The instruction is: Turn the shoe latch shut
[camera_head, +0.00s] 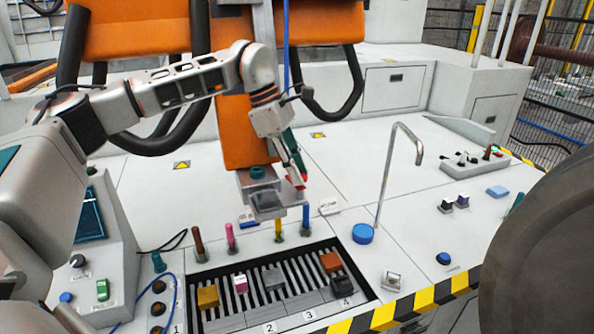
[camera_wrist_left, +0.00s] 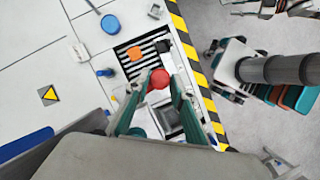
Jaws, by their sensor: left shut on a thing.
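The shoe (camera_head: 258,186) is a grey metal block at the lower end of an orange column, above the slotted tray. A red knob (camera_head: 301,184), which looks like the shoe latch's handle, is at its right side. My left gripper (camera_head: 298,174) comes down from above and its fingers are shut on this knob. In the left wrist view the red knob (camera_wrist_left: 159,79) sits between the green-sided fingertips (camera_wrist_left: 160,84). The latch's pivot and exact angle are hidden by the gripper and too small to tell. My right gripper is not in view.
The slotted tray (camera_head: 231,325) below holds several coloured blocks. Several coloured pegs, one of them blue (camera_head: 306,219), stand behind it, close under the shoe. A thin bent pole (camera_head: 387,180) rises to the right beside a blue disc (camera_head: 362,234). The white deck behind is mostly clear.

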